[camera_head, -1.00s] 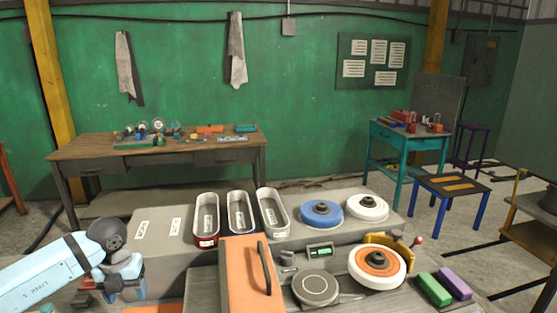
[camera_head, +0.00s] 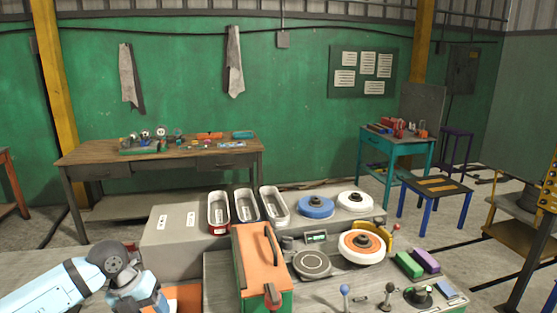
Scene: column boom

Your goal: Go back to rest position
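My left arm comes in at the lower left, and its light blue and dark wrist is beside the grey workbench (camera_head: 220,265). My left gripper's fingers are cut off or hidden at the bottom edge, so its state does not show. My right arm and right gripper are not in view. An orange toolbox (camera_head: 262,258) with a dark handle stands on the bench, to the right of my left wrist and apart from it.
Three narrow bins, one a red bin (camera_head: 218,212), stand on the raised grey step. A blue disc (camera_head: 316,207), a white disc (camera_head: 355,203) and an orange-white wheel (camera_head: 362,246) lie to the right. Joysticks (camera_head: 388,294) stand at the front edge. A wooden table (camera_head: 160,155) is behind.

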